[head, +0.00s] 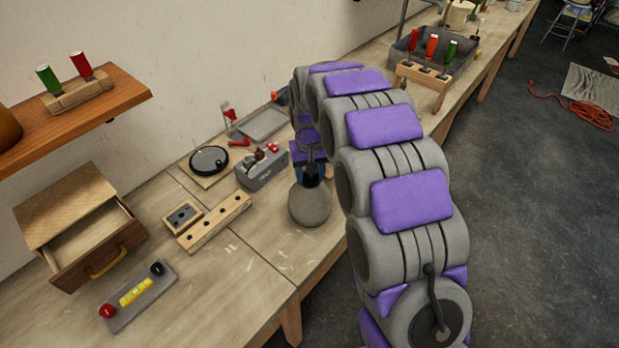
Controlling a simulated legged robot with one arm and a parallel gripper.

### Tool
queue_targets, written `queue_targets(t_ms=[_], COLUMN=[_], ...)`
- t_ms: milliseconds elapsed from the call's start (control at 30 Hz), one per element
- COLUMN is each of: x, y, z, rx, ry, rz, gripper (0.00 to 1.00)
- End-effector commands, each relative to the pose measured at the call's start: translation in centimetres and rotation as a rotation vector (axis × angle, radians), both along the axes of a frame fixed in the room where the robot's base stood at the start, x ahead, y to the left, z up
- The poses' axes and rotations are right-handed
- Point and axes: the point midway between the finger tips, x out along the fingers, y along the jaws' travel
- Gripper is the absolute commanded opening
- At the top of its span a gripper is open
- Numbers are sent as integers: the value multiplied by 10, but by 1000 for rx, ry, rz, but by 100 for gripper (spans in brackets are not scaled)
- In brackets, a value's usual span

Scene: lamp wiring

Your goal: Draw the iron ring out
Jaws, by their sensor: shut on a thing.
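My gripper (311,172) points down over the front part of the workbench, with dark fingers and a blue part beside them. It is shut on the top of a grey round piece (310,205). This piece looks solid from here, and I cannot tell whether it is the iron ring or whether it touches the bench. A black round disc with a dark rim (209,159) lies on a small wooden board, left of my gripper and apart from it. No plain open ring shows clearly.
A grey box with small parts (262,170) stands close left of my gripper. A wooden strip with holes (214,222), an open drawer unit (75,215) and a grey plate with a yellow piece (137,295) lie further left. The front bench surface (235,290) is mostly clear.

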Motion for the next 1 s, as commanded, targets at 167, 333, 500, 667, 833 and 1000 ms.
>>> queue_targets(t_ms=[167, 333, 500, 667, 833, 1000], x=[0, 0, 0, 0, 0, 0], y=[0, 0, 0, 0, 0, 0], z=[4, 7, 11, 12, 12, 13], rx=[0, 1, 1, 1, 1, 1], ry=[-1, -2, -2, -2, -2, -2], rz=[0, 0, 0, 0, 0, 0], gripper=[9, 9, 9, 9, 9, 9])
